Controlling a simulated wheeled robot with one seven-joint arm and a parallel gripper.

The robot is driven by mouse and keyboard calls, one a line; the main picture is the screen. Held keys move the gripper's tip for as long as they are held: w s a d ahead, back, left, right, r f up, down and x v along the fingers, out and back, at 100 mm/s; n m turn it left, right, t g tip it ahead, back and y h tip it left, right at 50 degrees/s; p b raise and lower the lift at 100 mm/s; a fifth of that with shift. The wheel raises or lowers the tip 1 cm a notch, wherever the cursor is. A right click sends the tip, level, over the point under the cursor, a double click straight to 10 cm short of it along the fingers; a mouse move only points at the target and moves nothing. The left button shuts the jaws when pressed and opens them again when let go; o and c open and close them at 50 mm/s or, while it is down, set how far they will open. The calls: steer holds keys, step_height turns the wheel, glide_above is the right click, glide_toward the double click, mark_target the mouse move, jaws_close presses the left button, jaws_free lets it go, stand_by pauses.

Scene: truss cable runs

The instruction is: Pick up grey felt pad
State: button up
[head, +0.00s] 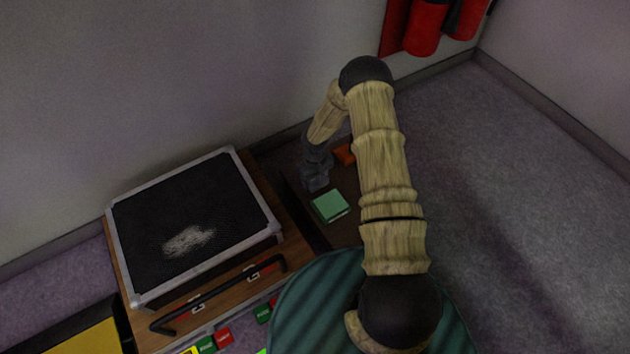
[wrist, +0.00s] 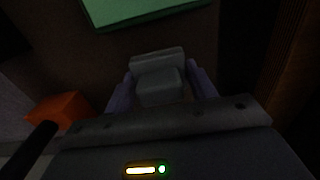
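A grey block-like piece (wrist: 160,88), which looks like the grey felt pad, lies low between the two fingers of my gripper (wrist: 160,82) in the wrist view. The purple-grey fingers stand apart, one on each side of it, with narrow dark gaps beside it. I cannot tell if either finger touches it. In the head view my gripper (head: 316,182) points down at the dark brown surface, and the pad cannot be told apart from it there.
A green square block (head: 330,206) lies just in front of my gripper, and an orange piece (head: 344,154) is to its right. A black-topped, metal-edged case (head: 150,205) stands on the left. Red cylinders (head: 427,25) hang on the back wall.

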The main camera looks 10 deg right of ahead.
step_height(320, 180, up, 10)
steer(key=p, duration=0.5)
stand_by(0.6)
steer(key=shift+o, duration=1)
steer(key=shift+r+p, duration=0.2)
steer(key=shift+p, duration=0.1)
steer(key=shift+c, duration=0.4)
steer(key=s+r+m+p, duration=0.1)
steer(key=r+p, duration=0.3)
steer(key=r, duration=0.8)
steer(key=s+r+m+p, duration=0.2)
steer(key=s+r+p, duration=0.1)
steer(key=r, duration=0.9)
steer(key=shift+m+p, duration=0.3)
steer(key=shift+p, duration=0.45)
